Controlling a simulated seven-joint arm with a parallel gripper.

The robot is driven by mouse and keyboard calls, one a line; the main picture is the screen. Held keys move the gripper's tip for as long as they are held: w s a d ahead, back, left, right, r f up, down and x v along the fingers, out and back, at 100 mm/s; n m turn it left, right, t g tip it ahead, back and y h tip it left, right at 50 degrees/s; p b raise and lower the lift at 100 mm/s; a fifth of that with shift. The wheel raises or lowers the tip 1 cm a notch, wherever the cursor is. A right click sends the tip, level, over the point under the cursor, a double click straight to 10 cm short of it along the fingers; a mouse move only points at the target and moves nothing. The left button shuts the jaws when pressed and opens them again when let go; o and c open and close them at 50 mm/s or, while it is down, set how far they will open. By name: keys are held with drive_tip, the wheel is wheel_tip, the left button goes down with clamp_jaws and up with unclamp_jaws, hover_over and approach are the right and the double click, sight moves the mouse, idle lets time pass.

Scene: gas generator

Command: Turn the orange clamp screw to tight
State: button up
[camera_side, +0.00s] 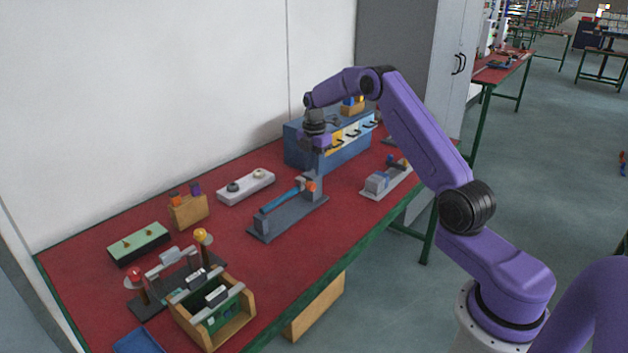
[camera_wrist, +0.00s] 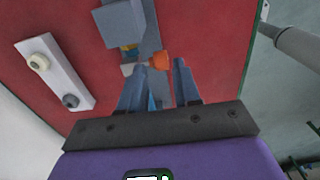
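The orange clamp screw (camera_side: 311,187) sits at the near-right end of a grey fixture (camera_side: 283,218), beside a grey upright. A blue bar (camera_side: 281,201) lies along this fixture. My gripper (camera_side: 314,170) points down above that end in the side view, its fingers hard to make out against the grey upright. In the wrist view my gripper (camera_wrist: 160,66) is open, with a gap between the two fingers. The orange screw (camera_wrist: 159,61) shows at the fingertips, between them in the picture. I cannot tell whether either finger touches it.
A blue box (camera_side: 298,149) with a row of levers stands behind my gripper. A grey clamp-like fixture (camera_side: 387,182) is to the right. A white block (camera_side: 246,187) with two knobs is to the left; it also shows in the wrist view (camera_wrist: 55,72). Red table (camera_side: 345,215) is bare between the fixtures.

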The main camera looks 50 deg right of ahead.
sight(314, 179)
drive_tip(key=shift+f, duration=2.6)
clamp_jaws()
